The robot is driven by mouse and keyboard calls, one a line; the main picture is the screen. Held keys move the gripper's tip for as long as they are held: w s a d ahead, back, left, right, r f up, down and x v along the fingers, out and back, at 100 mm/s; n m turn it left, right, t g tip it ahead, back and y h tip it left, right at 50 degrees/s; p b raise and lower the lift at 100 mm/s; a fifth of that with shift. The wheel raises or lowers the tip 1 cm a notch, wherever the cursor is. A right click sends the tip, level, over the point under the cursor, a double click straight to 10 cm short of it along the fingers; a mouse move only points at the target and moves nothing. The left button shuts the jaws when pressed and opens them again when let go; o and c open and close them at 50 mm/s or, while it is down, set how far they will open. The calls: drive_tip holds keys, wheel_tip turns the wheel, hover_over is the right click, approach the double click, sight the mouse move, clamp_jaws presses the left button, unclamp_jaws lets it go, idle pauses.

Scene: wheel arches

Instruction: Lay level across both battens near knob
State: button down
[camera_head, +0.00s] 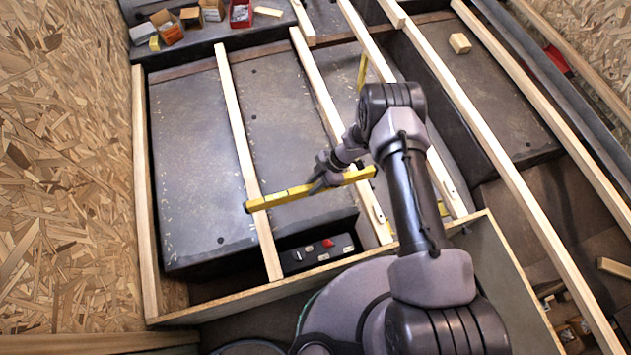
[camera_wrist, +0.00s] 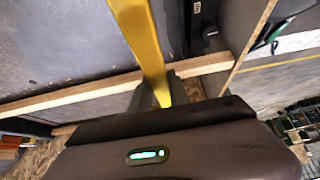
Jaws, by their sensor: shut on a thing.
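My gripper (camera_head: 328,178) is shut on a yellow level (camera_head: 285,195), gripping it near its middle. The level also shows in the wrist view (camera_wrist: 147,40), running away from the fingers. In the head view its left end overlaps the left batten (camera_head: 238,128). Its right part overlaps the right batten (camera_head: 322,92). A batten (camera_wrist: 85,95) passes beneath the level in the wrist view. I cannot tell whether the level touches the battens. The red knob (camera_head: 328,243) sits on a black control box below and nearer than the level, between the battens.
Grey wheel arch surfaces lie under the battens. More battens (camera_head: 490,140) run to the right. Small boxes (camera_head: 166,27) and a red bin (camera_head: 241,14) stand at the back left. A wood block (camera_head: 460,43) lies at the upper right. An OSB wall (camera_head: 65,180) closes the left.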

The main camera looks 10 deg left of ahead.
wheel_tip(320, 180, down, 8)
drive_tip(key=b, duration=0.6)
drive_tip(key=shift+f, duration=0.15)
drive_tip(key=shift+d+b, duration=0.1)
drive_tip(key=shift+b, duration=0.25)
drive_tip(key=c, duration=1.2)
unclamp_jaws()
drive_tip(key=shift+o, duration=0.2)
